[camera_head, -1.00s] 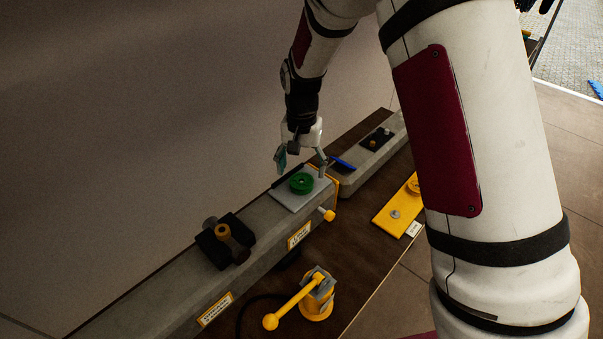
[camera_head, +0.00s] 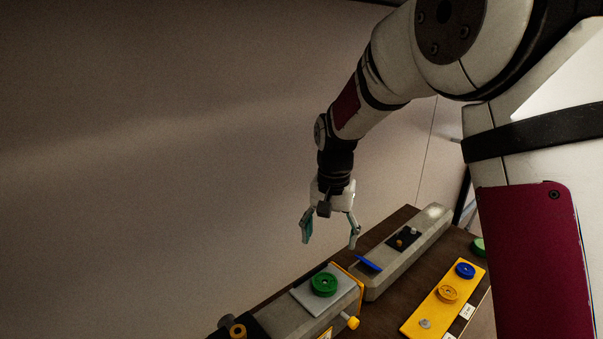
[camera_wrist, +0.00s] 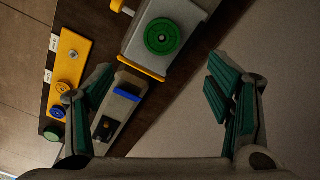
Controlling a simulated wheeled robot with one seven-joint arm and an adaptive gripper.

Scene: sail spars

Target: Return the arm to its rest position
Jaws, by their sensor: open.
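My gripper (camera_head: 330,228) hangs at the end of my arm in the head view, fingers pointing down. It is in the air above the bench and holds nothing. In the wrist view my gripper (camera_wrist: 165,95) shows its two teal-padded fingers spread wide apart, with nothing between them. Below it, a green disc (camera_head: 323,284) sits on a pale plate on the grey beam; the green disc also shows in the wrist view (camera_wrist: 163,37).
A second grey beam (camera_head: 392,277) carries a blue piece (camera_head: 368,264) and a black plate (camera_head: 404,238). A yellow board (camera_head: 419,318) holds blue, orange and grey parts. A plain wall (camera_head: 150,150) stands behind. The air around my gripper looks free.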

